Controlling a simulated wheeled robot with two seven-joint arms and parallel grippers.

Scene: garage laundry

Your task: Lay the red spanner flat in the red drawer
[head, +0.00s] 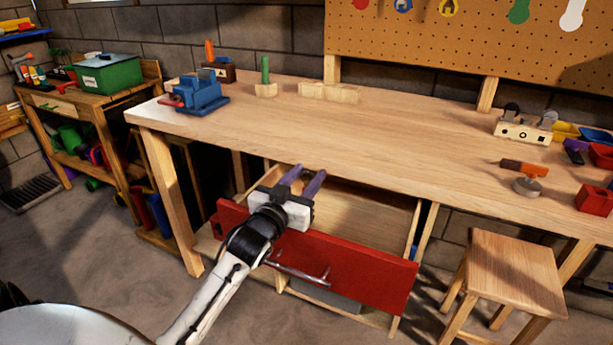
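The red drawer (345,268) is pulled out under the workbench. Its red front with a metal handle faces me, and the bare wooden inside (372,212) shows behind it. My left gripper (306,181) is over the left part of the drawer, above its front. Its two purplish fingers point away from me with a gap between them, and I see nothing held. The gripper and arm hide part of the drawer. I cannot make out the red spanner anywhere. My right gripper is not in view.
The workbench top (330,125) overhangs the drawer's back. A blue vise (200,92) stands at its left end. An orange-handled tool (524,168) and red bins (594,200) are at the right. A wooden stool (505,268) stands right of the drawer.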

